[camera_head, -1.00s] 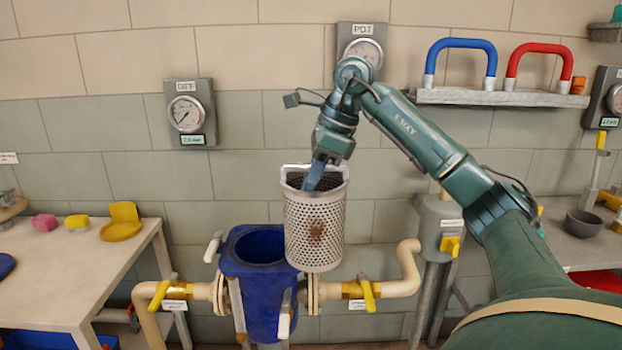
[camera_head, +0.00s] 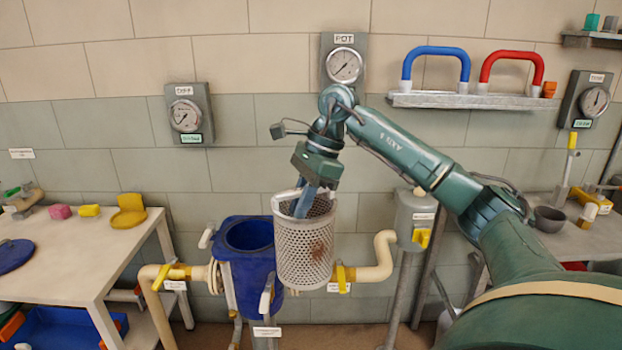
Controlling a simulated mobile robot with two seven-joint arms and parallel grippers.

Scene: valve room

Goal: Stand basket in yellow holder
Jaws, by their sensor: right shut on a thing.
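The basket (camera_head: 304,250) is a light grey perforated metal cylinder with a brownish stain on its side. My right gripper (camera_head: 304,205) reaches into its top from above and is shut on it; the fingertips are partly hidden by the rim. The basket hangs roughly upright, in front of and to the right of the open blue housing (camera_head: 248,262), overlapping its right edge in the picture. A yellow holder (camera_head: 128,212) with a round base and an upright back plate stands on the left table, empty. My left gripper is not in view.
Cream pipes with yellow valve handles (camera_head: 341,277) flank the housing. A grey bowl (camera_head: 549,219) stands on the right bench. Gauges hang on the wall.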

